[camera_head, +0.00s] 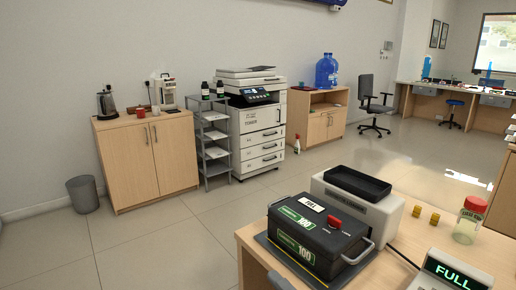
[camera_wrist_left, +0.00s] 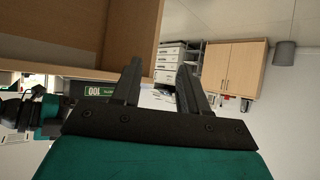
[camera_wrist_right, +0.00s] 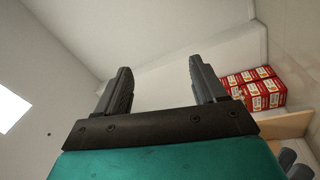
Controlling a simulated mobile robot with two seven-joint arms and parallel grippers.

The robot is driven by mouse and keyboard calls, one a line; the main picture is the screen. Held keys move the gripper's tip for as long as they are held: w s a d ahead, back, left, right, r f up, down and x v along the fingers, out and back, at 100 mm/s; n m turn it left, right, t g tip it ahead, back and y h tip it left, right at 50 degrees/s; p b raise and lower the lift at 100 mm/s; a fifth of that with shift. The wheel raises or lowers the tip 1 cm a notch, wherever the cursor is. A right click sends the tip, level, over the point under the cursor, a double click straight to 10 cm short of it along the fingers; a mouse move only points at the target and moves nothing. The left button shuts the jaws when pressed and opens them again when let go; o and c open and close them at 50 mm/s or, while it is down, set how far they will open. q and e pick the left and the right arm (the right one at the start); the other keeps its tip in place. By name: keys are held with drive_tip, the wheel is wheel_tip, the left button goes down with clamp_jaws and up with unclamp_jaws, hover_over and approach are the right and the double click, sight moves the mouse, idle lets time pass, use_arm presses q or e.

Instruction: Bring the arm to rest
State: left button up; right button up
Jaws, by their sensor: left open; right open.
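Neither gripper shows in the head view. My left gripper (camera_wrist_left: 156,88) shows in the left wrist view with its two dark fingers apart and nothing between them. Behind and to its left is the underside of a wooden counter (camera_wrist_left: 70,40). My right gripper (camera_wrist_right: 162,90) shows in the right wrist view, also open and empty. Behind it are only pale wall and ceiling surfaces, with stacked red and white packs (camera_wrist_right: 254,88) at the right.
A wooden counter (camera_head: 262,262) at the front right holds a black box (camera_head: 318,237) labelled 100, a grey machine with a black tray (camera_head: 357,184), a red-lidded jar (camera_head: 468,220) and a FULL sign (camera_head: 455,272). A bin (camera_head: 83,194), cabinet (camera_head: 146,160) and printer (camera_head: 258,130) stand along the wall. Middle floor is clear.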

drive_tip(key=s+d+f+m+g+h+p, duration=0.1)
drive_tip(key=s+d+f+m+g+h, duration=0.1)
drive_tip(key=s+d+f+m+h, duration=0.3)
drive_tip(key=s+d+f+m+g+h+p, duration=0.1)
drive_tip(key=s+d+f+m+g+h, duration=0.2)
drive_tip(key=s+d+m, duration=0.6)
drive_tip(key=s+f+m+h, duration=0.2)
drive_tip(key=s+f+m, duration=0.1)
drive_tip(key=m, duration=0.2)
drive_tip(key=shift+s+d+f, duration=0.35)
drive_tip(key=shift+d+f, duration=0.05)
